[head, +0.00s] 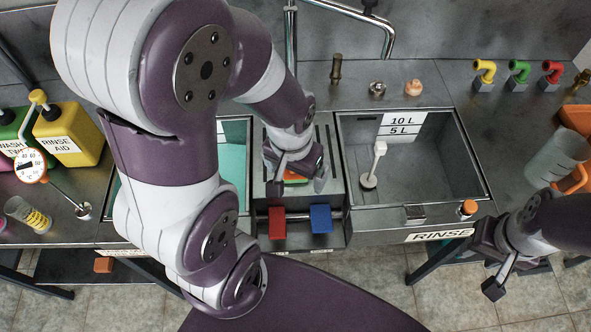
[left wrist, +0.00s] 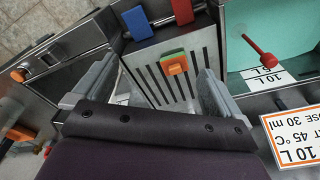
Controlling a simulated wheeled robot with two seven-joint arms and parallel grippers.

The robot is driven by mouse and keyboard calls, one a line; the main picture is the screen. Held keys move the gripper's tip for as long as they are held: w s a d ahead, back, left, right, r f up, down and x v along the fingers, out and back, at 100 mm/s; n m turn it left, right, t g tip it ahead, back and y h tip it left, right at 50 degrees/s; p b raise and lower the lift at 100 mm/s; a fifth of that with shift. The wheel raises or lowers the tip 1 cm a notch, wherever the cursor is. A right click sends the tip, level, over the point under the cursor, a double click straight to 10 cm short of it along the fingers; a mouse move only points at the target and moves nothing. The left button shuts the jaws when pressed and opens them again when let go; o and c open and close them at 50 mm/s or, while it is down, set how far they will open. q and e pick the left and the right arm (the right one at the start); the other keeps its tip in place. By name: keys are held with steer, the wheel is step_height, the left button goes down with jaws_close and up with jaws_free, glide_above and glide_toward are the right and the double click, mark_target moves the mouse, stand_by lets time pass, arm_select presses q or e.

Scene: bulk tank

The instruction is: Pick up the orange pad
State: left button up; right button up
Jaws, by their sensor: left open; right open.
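A small orange pad (left wrist: 177,67) with a green part against it lies on the slotted grey rack (left wrist: 152,83) between the two basins. In the head view the orange pad (head: 294,178) is partly hidden by my left gripper (head: 298,181). My left gripper is open above the rack. In the left wrist view its two fingers (left wrist: 157,72) stand apart on either side of the pad, with nothing between them gripped. My right gripper (head: 490,262) is open and empty at the lower right, in front of the counter.
Red (head: 277,222) and blue (head: 321,218) blocks are at the rack's front rail. A yellow jug (head: 70,135) stands left. An orange block (head: 103,265) sits low left.

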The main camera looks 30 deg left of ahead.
arm_select(q)
steer(key=w+a+f+n+g+p, duration=0.1)
steer(key=w+a+f+n, duration=0.15)
steer(key=w, duration=0.25)
steer(key=w+a+f+n, duration=0.1)
steer(key=w+a+n, duration=0.1)
steer(key=w+n, duration=0.25)
steer(key=shift+m, duration=0.3)
steer(key=f, duration=0.3)
steer(key=f+p, duration=0.1)
steer(key=f, duration=0.3)
steer(key=f+p, duration=0.1)
steer(key=f, duration=0.3)
steer(key=shift+s+a+f, duration=0.1)
steer(key=shift+s+f, duration=0.05)
steer(key=shift+s, duration=0.2)
steer(key=shift+w+f, duration=0.1)
steer(key=shift+f, duration=0.3)
steer(key=c, duration=1.2)
steer(key=shift+r, duration=0.1)
